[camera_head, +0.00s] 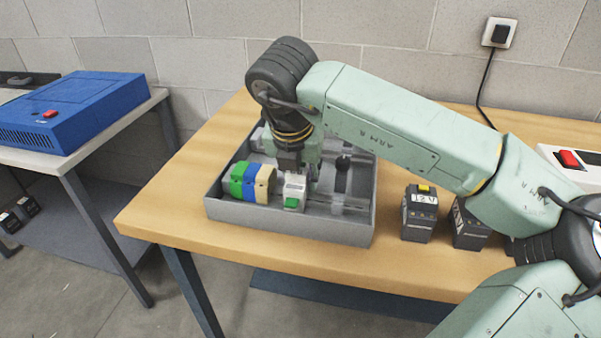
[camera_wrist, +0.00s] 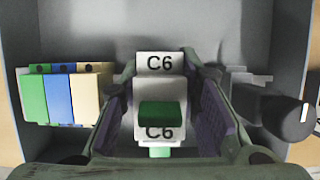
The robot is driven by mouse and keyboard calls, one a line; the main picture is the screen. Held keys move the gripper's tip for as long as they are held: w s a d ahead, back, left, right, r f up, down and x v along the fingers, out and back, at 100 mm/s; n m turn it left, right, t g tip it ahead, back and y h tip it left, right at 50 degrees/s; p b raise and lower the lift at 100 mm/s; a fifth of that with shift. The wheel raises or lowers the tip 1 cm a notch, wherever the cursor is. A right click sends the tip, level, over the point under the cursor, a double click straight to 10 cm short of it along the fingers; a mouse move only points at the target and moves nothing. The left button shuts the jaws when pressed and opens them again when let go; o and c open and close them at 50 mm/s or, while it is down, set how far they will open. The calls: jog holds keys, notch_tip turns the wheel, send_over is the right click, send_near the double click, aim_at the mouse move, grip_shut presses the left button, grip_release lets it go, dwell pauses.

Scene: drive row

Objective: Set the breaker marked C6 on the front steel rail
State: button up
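The C6 breaker (camera_wrist: 160,95) is a white block with a green lever and two C6 labels. It shows in the head view (camera_head: 294,192) in the front part of the grey tray, right of a green, a blue and a beige module. My gripper (camera_wrist: 162,85) has a finger against each side of it and appears shut on it; the gripper points down over the tray in the head view (camera_head: 299,172). The front steel rail (camera_head: 345,204) shows to the breaker's right; the breaker's underside is hidden, so I cannot tell whether it is seated.
The grey tray (camera_head: 290,222) has raised walls. The green (camera_wrist: 33,97), blue (camera_wrist: 58,97) and beige (camera_wrist: 88,95) modules stand just left of the gripper. A dark round knob (camera_wrist: 288,115) is at right. Two dark blocks (camera_head: 420,215) (camera_head: 468,226) stand right of the tray.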

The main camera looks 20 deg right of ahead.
jog(key=o, duration=0.5)
jog(key=v, duration=0.7)
jog(key=shift+s+r, duration=0.1)
jog(key=shift+r, duration=0.2)
